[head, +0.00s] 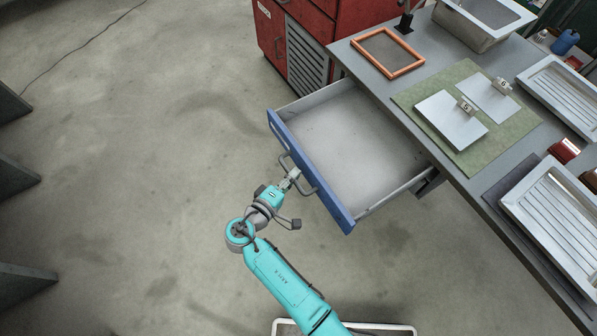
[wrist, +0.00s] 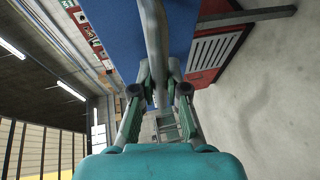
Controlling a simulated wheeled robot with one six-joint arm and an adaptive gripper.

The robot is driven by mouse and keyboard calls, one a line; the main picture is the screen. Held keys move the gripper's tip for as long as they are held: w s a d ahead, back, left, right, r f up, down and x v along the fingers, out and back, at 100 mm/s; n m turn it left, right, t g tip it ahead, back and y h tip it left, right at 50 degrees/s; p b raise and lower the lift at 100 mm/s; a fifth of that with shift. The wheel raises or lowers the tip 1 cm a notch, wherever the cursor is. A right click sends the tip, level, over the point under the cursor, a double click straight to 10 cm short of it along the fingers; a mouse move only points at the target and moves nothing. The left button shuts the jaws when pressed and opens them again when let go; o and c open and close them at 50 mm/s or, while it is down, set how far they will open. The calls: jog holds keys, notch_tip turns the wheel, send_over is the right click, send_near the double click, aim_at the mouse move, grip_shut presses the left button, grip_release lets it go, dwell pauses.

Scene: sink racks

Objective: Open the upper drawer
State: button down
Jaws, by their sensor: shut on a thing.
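The upper drawer (head: 350,140) stands pulled well out from under the worktop, and its grey inside looks empty. Its blue front (head: 308,172) faces my arm and carries a grey bar handle (head: 311,189). My gripper (head: 291,180) is at the handle and shut on it. In the wrist view the handle (wrist: 153,40) runs between the two fingers of my gripper (wrist: 160,85), with the blue drawer front (wrist: 115,25) behind it. Any lower drawer is hidden beneath the open one.
The worktop (head: 440,165) holds an orange frame (head: 388,53), a green mat (head: 510,128) with two plates, and metal racks (head: 565,215). A red cabinet (head: 310,20) stands beyond the drawer. The floor (head: 150,150) left of the drawer is clear.

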jog(key=c, duration=1.2)
grip_release()
jog(key=v, duration=1.2)
